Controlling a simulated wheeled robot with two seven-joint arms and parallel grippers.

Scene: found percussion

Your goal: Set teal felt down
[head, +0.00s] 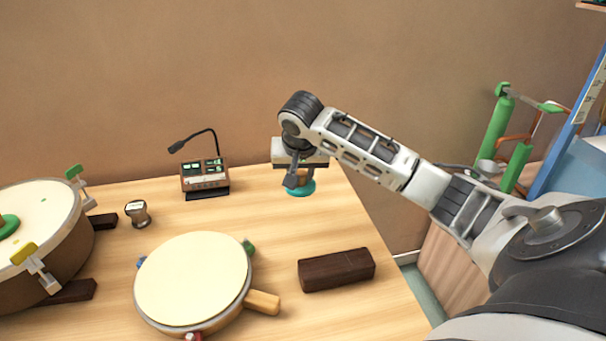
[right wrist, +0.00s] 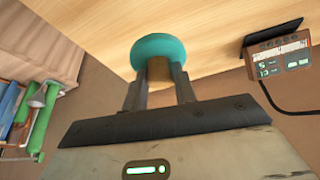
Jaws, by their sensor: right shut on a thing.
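The teal felt (head: 301,190) is a round teal pad with a short tan wooden grip on top. It is at the back right of the wooden table (head: 300,235). My right gripper (head: 298,179) points down over it and is shut on the tan grip. In the right wrist view the teal felt (right wrist: 158,47) shows beyond the fingertips of my right gripper (right wrist: 157,75), with the grip between them. The pad is at or just above the tabletop; I cannot tell whether it touches. My left gripper is not in view.
A device with a gooseneck microphone (head: 205,174) stands left of the felt. A dark brown block (head: 336,269) lies in front. A cream drum (head: 193,280) with a wooden handle, a larger drum (head: 45,215) and a small dark-and-silver object (head: 137,214) are left. Bare tabletop surrounds the felt.

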